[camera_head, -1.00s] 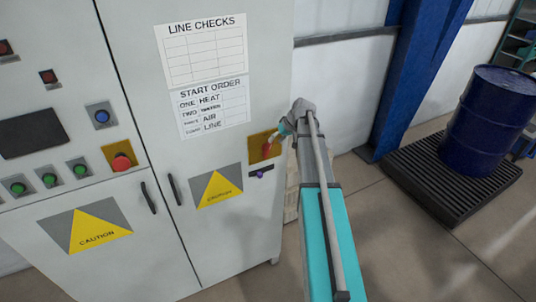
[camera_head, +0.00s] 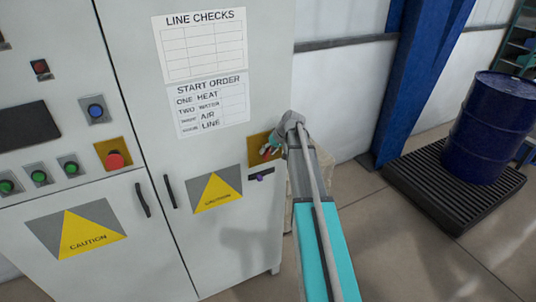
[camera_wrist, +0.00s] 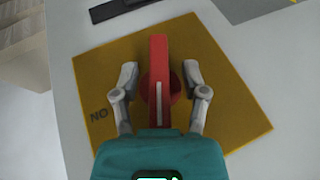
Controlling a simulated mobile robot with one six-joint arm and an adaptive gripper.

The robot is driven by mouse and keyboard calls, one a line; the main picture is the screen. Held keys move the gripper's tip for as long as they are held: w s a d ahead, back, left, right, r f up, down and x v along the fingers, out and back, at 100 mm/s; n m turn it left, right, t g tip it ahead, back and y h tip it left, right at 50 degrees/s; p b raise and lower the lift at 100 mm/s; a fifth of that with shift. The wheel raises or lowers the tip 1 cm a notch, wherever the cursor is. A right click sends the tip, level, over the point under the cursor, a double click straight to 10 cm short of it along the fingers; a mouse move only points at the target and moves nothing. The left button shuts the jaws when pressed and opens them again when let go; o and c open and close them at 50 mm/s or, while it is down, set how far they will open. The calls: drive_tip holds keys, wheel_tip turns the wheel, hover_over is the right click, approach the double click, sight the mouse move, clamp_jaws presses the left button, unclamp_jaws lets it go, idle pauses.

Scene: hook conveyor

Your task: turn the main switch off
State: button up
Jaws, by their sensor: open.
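The main switch is a red handle (camera_wrist: 159,85) with a white line, on a yellow plate (camera_wrist: 215,92) marked ON at its left in the wrist view. The handle stands vertical in that view, so its line does not point at the ON mark. My gripper (camera_wrist: 159,80) is open, with one finger on each side of the handle and a gap on both sides. In the head view, my gripper (camera_head: 268,150) is at the yellow plate (camera_head: 256,142) on the cabinet's right door and covers most of the handle.
A dark strip with a purple knob (camera_head: 261,176) sits just below the plate. The grey cabinet (camera_head: 215,260) has a red emergency button (camera_head: 114,160), a blue button (camera_head: 95,110) and green buttons at left. A blue drum (camera_head: 488,130) stands on a black pallet at right.

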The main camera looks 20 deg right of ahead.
drive_tip(key=shift+c, duration=0.2)
clamp_jaws()
idle(0.4)
drive_tip(key=shift+s+h+p, duration=0.1)
drive_tip(key=shift+h+p, duration=0.4)
drive_tip(key=shift+h, duration=0.5)
drive_tip(key=shift+n+h, duration=0.4)
drive_tip(key=shift+h, duration=0.8)
